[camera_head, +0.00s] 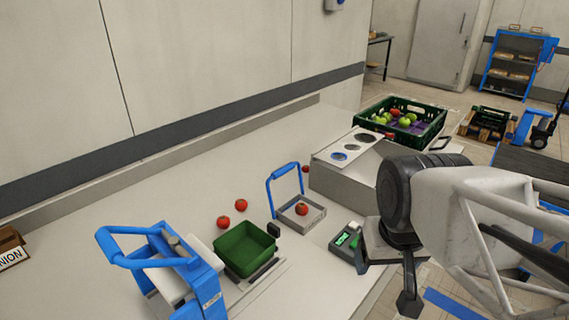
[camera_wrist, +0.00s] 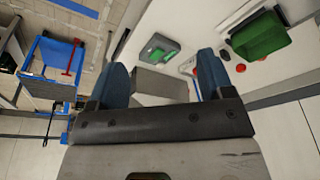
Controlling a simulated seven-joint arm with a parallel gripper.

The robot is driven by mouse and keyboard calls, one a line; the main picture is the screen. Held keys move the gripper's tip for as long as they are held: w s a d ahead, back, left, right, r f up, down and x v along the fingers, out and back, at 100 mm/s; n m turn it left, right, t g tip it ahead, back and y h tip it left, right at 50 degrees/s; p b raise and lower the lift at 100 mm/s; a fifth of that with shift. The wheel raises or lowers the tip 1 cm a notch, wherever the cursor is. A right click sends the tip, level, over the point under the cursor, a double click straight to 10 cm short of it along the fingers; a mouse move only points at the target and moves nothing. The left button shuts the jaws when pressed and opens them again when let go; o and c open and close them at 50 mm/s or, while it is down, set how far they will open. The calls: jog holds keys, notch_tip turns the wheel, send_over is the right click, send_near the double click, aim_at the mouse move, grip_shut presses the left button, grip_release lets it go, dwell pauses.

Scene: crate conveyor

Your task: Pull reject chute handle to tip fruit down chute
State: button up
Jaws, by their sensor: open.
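A small grey square tray (camera_head: 311,219) with an upright blue handle (camera_head: 284,171) stands on the counter in the head view. A red fruit (camera_head: 302,209) lies in the tray. I cannot tell for certain whether this is the reject chute. A second blue handle (camera_head: 128,262) belongs to a blue device at front left. My gripper (camera_wrist: 161,65) is open, with nothing seen between its blue fingers in the wrist view. In the head view it hangs at the right, mostly hidden by my arm, apart from both handles.
A green bin (camera_head: 245,235) stands on a scale, with loose red fruit (camera_head: 223,221) behind it. A grey box with round holes (camera_head: 340,178) stands behind the tray. A green crate (camera_head: 430,127) of fruit lies beyond. A small device (camera_head: 345,245) stands near the counter edge.

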jog(key=shift+c, duration=0.4)
